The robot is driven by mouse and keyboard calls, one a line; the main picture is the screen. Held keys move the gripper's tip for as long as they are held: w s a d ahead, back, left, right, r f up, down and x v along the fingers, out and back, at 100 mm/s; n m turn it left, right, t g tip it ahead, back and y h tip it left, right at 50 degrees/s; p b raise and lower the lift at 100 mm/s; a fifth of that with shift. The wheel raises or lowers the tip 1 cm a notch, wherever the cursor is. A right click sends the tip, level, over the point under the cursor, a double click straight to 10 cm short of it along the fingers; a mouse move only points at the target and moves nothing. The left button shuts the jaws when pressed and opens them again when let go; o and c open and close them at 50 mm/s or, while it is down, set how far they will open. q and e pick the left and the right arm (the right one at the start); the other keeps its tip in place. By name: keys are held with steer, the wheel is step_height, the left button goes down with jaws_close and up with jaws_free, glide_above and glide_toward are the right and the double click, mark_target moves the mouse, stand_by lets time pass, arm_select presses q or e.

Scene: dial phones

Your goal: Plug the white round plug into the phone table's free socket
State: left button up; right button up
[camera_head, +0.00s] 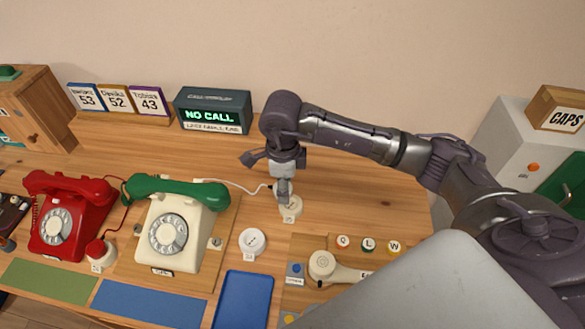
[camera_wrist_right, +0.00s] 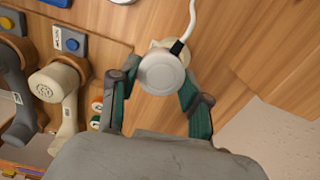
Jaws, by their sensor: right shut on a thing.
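The white round plug (camera_wrist_right: 162,73) sits between the fingers of my right gripper (camera_wrist_right: 158,92) in the right wrist view, with its white cord leading away upward. In the head view my right gripper (camera_head: 284,190) points down, shut on the plug, which it mostly hides. Directly under it is a round cream socket (camera_head: 291,209) on the table; a part of it shows behind the plug in the wrist view. I cannot tell whether plug and socket touch. Another round white socket (camera_head: 252,242) lies to the lower left, with nothing in it. My left gripper is not in view.
The cream phone with the green handset (camera_head: 172,228) and the red phone (camera_head: 66,215) stand at left. A red plug (camera_head: 98,250) sits between them. The blue tray (camera_head: 243,300) is in front; a "NO CALL" display (camera_head: 212,110) is behind. The wood right of the gripper is bare.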

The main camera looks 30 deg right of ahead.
steer(key=w+d+m+p, duration=0.1)
steer(key=d+m+p, duration=0.1)
steer(key=m, duration=0.6)
arm_select(q)
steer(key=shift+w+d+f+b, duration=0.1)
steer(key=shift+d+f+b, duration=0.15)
steer(key=shift+b, duration=1.5)
arm_select(e)
steer(key=m, duration=0.2)
glide_above(292, 207)
steer(key=shift+w+f, duration=0.1)
steer(key=shift+f, duration=3.5)
arm_select(q)
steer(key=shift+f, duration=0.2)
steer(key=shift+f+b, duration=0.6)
steer(key=shift+b, duration=0.2)
arm_select(e)
steer(key=shift+f, duration=0.65)
steer(key=o, duration=1.1)
steer(key=shift+r, duration=0.1)
